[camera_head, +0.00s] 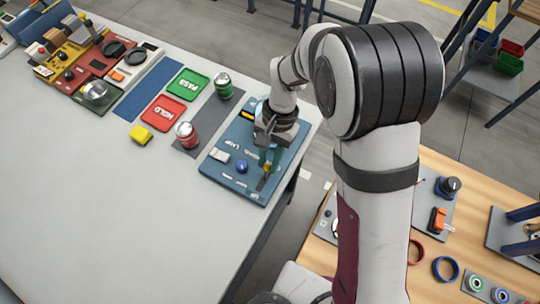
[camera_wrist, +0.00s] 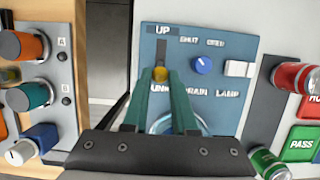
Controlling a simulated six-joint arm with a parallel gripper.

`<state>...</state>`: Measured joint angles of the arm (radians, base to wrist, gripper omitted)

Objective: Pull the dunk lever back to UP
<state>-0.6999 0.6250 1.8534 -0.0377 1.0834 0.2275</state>
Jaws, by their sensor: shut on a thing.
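The blue control panel (camera_head: 228,176) lies at the right end of the grey table; it fills the upper middle of the wrist view (camera_wrist: 210,75). The dunk lever's yellow knob (camera_wrist: 160,74) sits between the teal fingertips of my gripper (camera_wrist: 161,80), which is shut on it. A dark slot (camera_wrist: 162,50) runs from the knob towards the UP label (camera_wrist: 163,29). The knob is at the end of the visible slot away from UP, near the partly covered DUNK label. In the head view my gripper (camera_head: 268,160) is over the panel; the lever is small there.
On the panel are a blue knob (camera_wrist: 203,65) and a white lamp switch (camera_wrist: 238,69). A red can (camera_head: 187,135) and a green can (camera_head: 223,86) stand beside it. A wooden bench (camera_head: 458,185) with other controls is at the right. The table's front left is clear.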

